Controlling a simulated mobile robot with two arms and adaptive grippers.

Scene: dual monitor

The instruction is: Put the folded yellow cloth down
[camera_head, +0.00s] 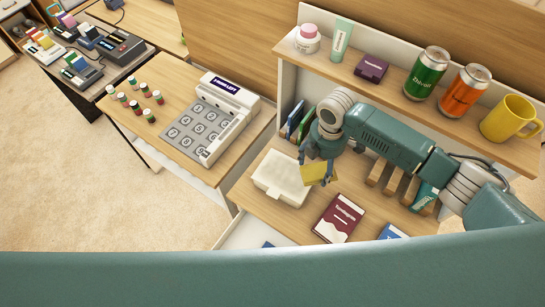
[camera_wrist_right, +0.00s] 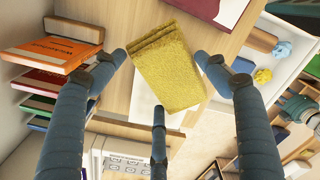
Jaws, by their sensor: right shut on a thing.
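The folded yellow cloth (camera_head: 319,173) is in my right gripper (camera_head: 316,168), above the wooden desk top under the raised shelf. In the right wrist view the cloth (camera_wrist_right: 170,70) shows as a thick folded pad between the blue-grey fingers of my right gripper (camera_wrist_right: 160,62). The fingers are at its sides and lower end. In the head view the cloth overlaps the right edge of a closed white box (camera_head: 280,180); its height above the desk is hard to tell. My left gripper is not in view.
A maroon book (camera_head: 339,218) lies in front of the cloth. Upright books (camera_head: 296,120) stand behind. The shelf (camera_head: 385,92) above holds cans (camera_head: 428,74), a yellow mug (camera_head: 508,118) and small containers. A large keypad device (camera_head: 212,118) stands left on another desk.

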